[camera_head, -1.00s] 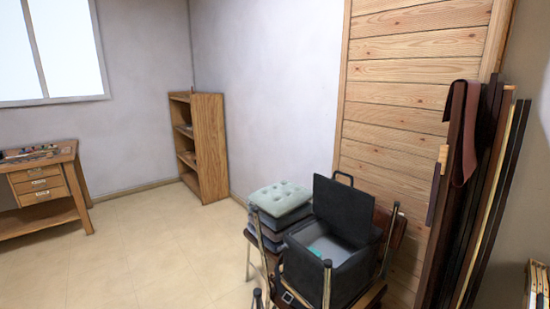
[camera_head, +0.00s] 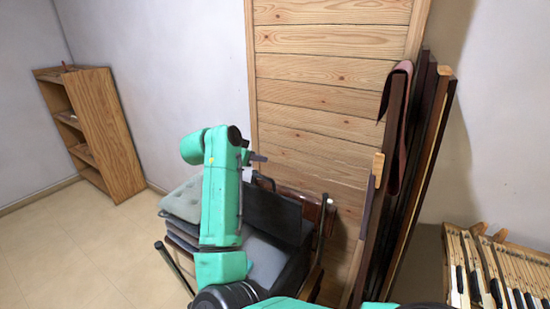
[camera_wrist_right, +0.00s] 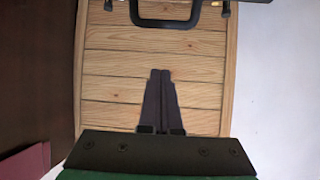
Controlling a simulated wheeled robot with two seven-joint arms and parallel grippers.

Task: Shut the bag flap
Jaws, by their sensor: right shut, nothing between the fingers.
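The dark bag (camera_head: 266,258) stands on a chair by the wooden panel. Its dark flap (camera_head: 272,217) stands raised above the bag's grey inside, with the handle at its top edge partly hidden. My teal right arm comes up in front of the bag and covers its left part. My right gripper (camera_head: 260,158) is just above the flap's top left corner, shut and empty. In the right wrist view its fingers (camera_wrist_right: 160,76) are together, and a dark handle (camera_wrist_right: 166,22) shows beyond them at the top, apart from the tips. My left gripper is not in view.
Stacked cushions (camera_head: 186,200) sit left of the bag. The wooden panel (camera_head: 330,120) is close behind it. Dark boards (camera_head: 400,190) lean at the right, with piano keys (camera_head: 500,270) beyond. A bookshelf (camera_head: 95,130) stands at far left; the floor there is clear.

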